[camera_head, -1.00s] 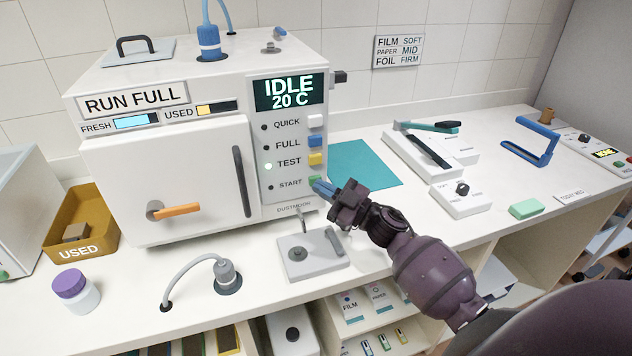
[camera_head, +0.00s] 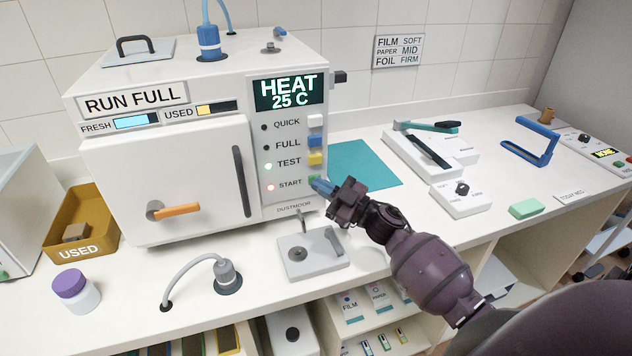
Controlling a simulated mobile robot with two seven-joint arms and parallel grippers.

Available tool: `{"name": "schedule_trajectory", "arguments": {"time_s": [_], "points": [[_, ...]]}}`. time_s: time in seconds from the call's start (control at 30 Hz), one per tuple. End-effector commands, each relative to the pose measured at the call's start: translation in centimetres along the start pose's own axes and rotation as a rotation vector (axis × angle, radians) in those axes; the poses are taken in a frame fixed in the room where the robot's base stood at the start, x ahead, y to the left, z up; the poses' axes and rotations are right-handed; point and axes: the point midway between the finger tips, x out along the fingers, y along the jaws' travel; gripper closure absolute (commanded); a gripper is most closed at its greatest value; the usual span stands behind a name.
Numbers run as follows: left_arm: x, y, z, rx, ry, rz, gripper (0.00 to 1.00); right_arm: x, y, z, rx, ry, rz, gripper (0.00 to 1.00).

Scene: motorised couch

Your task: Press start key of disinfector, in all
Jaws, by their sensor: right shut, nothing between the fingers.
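The disinfector (camera_head: 185,185) is a white box with a closed door, and an orange handle (camera_head: 174,211) on it. Its display (camera_head: 289,92) reads HEAT 25 C. The lamps beside TEST and START are lit, START's in red; those of QUICK and FULL are dark. The green start key (camera_head: 313,181) is at the panel's lower right. A sign on the machine reads RUN FULL. My left gripper is out of view.
A grey plate with a small lever (camera_head: 313,266) and a hose fitting (camera_head: 228,279) stand in front of the machine. A brown USED bin (camera_head: 53,228) and purple-capped jar (camera_head: 76,290) are at left. A teal mat (camera_head: 365,165) and sealer devices are at right.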

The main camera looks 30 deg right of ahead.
Motion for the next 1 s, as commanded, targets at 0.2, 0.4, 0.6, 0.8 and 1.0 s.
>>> {"name": "schedule_trajectory", "arguments": {"time_s": [0.2, 0.4, 0.6, 0.8, 1.0], "points": [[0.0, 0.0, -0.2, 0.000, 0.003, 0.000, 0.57, 0.0, 0.0, -0.1, 0.000, 0.000, 0.001, 1.00], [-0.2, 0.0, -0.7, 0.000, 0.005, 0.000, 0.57, -0.5, -0.3, -0.4, 0.001, -0.001, 0.001, 1.00], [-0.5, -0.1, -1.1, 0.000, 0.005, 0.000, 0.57, -1.1, -0.8, -0.9, 0.000, 0.000, 0.001, 1.00], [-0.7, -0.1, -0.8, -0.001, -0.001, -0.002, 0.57, -1.2, -0.9, -0.9, 0.000, 0.000, 0.001, 1.00], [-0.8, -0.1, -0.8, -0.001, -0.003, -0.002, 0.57, -1.3, -1.0, -1.0, 0.001, 0.000, 0.000, 1.00]]}}
